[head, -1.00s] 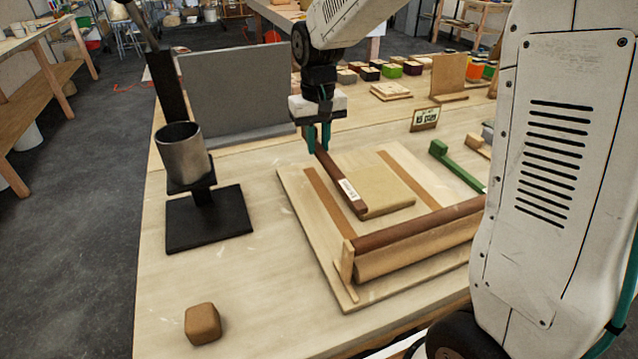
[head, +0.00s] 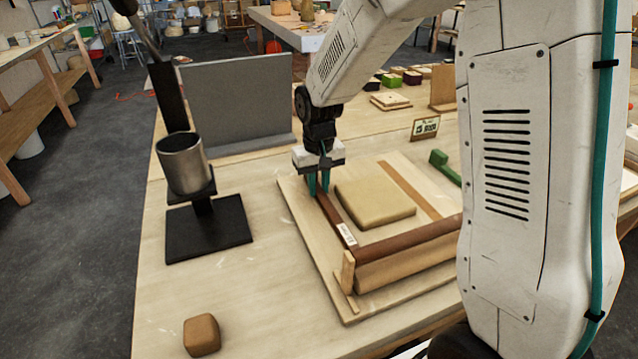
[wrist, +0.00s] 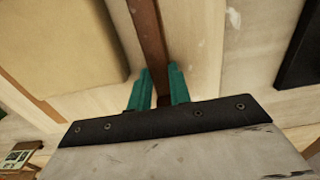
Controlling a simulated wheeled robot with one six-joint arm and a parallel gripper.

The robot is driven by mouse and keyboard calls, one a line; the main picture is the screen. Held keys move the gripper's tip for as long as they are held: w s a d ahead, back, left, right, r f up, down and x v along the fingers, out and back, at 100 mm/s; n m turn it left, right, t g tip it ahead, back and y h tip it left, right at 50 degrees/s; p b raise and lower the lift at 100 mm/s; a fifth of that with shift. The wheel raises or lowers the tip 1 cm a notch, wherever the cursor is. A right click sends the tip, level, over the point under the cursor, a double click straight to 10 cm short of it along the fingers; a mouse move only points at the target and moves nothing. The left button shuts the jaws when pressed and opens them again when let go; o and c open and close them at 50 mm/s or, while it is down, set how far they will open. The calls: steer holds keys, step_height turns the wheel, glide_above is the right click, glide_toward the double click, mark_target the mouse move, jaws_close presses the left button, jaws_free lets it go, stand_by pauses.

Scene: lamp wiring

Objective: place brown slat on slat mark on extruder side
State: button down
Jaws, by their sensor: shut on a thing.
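The brown slat (head: 333,215) has a white label near its front end. It lies along the left part of the pale board (head: 324,262), over the place of the left brown mark, which is hidden. Its front end is close to another brown slat (head: 415,237) along the front. My gripper (head: 318,192) is shut on the slat's far end. In the wrist view the slat (wrist: 148,35) runs between the teal fingertips (wrist: 160,76). I cannot tell whether it rests fully on the board. The right brown mark (head: 412,188) is bare.
A tan block (head: 375,203) lies on the board, right of the slat. A black stand (head: 208,232) with a metal cup (head: 184,163) stands to the left. A grey panel (head: 238,100) is behind. A brown cube (head: 201,335) sits at front left.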

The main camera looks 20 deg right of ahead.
steer(key=c, duration=1.3)
jaws_free()
step_height(320, 180, up, 12)
steer(key=s+d+r, duration=0.1)
steer(key=s+r, duration=0.1)
steer(key=s, duration=1.3)
steer(key=s+d+r+t, duration=0.1)
steer(key=s+d+r, duration=0.1)
steer(key=s, duration=1.3)
steer(key=shift+r, duration=0.35)
steer(key=shift+d, duration=0.1)
steer(key=shift+c, duration=0.5)
